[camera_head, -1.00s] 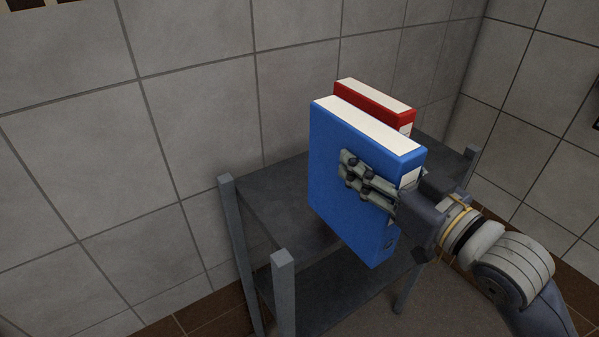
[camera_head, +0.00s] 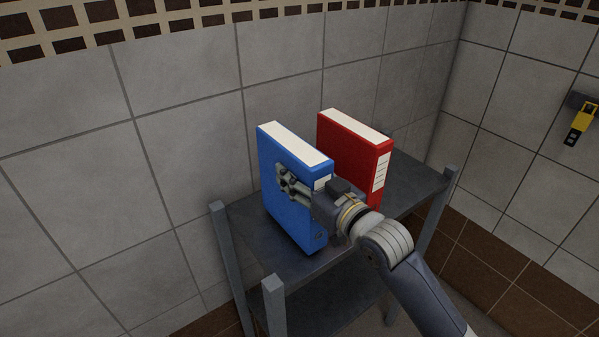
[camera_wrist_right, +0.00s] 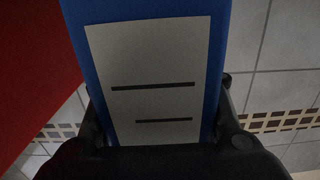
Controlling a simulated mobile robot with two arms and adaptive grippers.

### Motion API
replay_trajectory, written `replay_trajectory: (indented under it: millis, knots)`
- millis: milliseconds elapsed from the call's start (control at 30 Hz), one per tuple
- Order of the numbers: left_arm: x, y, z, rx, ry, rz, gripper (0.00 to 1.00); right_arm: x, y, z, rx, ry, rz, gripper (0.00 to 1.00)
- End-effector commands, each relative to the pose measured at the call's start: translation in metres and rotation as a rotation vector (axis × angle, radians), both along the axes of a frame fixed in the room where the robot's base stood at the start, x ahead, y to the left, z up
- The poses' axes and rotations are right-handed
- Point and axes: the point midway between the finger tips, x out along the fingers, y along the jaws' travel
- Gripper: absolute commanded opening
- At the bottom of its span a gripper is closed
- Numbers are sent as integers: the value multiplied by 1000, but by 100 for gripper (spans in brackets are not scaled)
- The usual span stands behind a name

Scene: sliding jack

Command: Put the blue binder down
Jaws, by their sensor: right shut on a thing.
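The blue binder (camera_head: 277,178) is upright over the left part of the grey shelf's top (camera_head: 250,230) in the head view. My right gripper (camera_head: 293,186) is shut on it near its spine edge. In the right wrist view the blue binder's spine (camera_wrist_right: 220,60) with a white label fills the middle, between the fingers. The binder's lower edge is at or very close to the shelf top; I cannot tell if it touches. The left gripper is not in view.
A red binder (camera_head: 345,158) stands upright on the shelf to the right of the blue one, with a gap between them. It also shows at the left in the right wrist view (camera_wrist_right: 30,70). Shelf posts (camera_head: 273,300) rise at the corners. A tiled wall stands behind.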

Motion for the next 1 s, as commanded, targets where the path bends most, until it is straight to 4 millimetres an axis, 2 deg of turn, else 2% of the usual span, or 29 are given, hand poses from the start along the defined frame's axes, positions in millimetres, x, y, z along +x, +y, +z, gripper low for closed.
replay_trajectory:
  millis: [100, 533, 567, 600, 633, 1000]
  knots:
    - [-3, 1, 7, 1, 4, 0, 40, 0, -1, -6, 3, -8, -1, 0]
    - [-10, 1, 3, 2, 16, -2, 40, 0, -1, -13, 4, -8, 0, 0]
    - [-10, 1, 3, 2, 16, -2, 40, 0, -1, -15, 1, -3, -1, 53]
    - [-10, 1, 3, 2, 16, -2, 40, 0, -1, -15, 0, -2, -1, 62]
    - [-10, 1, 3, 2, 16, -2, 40, 0, -1, -15, 0, -2, -1, 66]
    - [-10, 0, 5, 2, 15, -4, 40, 0, -1, -12, 2, -4, 0, 66]
